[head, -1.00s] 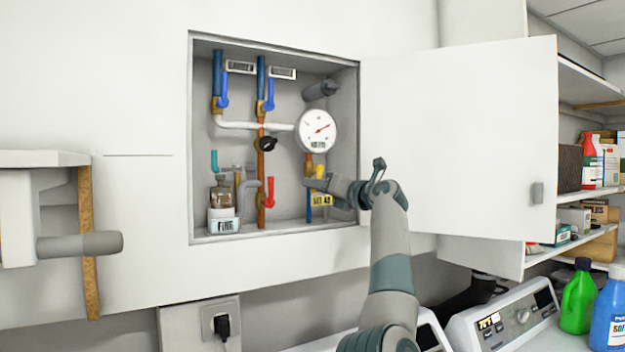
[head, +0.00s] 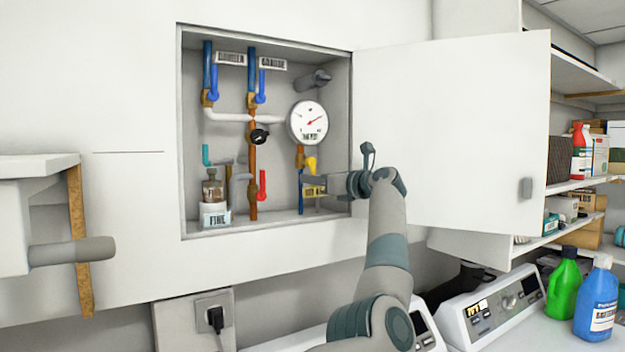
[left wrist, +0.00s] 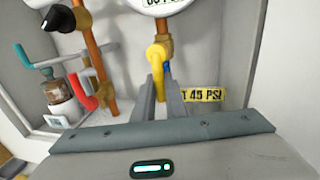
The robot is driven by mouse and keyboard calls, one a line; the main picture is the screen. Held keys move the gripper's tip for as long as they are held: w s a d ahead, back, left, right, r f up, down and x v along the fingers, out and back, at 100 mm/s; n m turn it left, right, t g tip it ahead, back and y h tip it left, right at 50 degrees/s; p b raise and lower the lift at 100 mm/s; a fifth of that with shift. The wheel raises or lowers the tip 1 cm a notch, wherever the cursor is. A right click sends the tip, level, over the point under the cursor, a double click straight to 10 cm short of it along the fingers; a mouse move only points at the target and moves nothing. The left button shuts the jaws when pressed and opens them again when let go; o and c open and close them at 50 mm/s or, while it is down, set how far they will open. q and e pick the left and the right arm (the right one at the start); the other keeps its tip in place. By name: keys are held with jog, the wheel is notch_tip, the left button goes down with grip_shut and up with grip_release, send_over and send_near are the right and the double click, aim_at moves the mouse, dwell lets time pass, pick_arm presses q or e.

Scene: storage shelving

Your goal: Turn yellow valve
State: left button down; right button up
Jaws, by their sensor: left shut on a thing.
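The yellow valve (head: 311,164) is on the lower right pipe inside the open wall cabinet, below the round gauge (head: 307,122). In the left wrist view its yellow handle (left wrist: 158,68) stands roughly upright between the fingers. My left gripper (head: 314,181) reaches in from the right side of the cabinet opening and is shut on the yellow valve handle. The fingers hide part of the handle's lower end and the pipe. My right gripper is not in view.
A red valve (head: 262,186), a black knob (head: 260,136) and a glass bottle (head: 212,188) are left of the gripper. A yellow label (left wrist: 203,95) is behind the fingers. The open cabinet door (head: 450,135) stands to the right, close to my wrist.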

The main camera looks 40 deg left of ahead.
pick_arm(q)
jog(key=c, duration=1.8)
grip_release()
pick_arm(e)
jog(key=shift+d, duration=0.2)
pick_arm(q)
jog(key=shift+d, duration=0.1)
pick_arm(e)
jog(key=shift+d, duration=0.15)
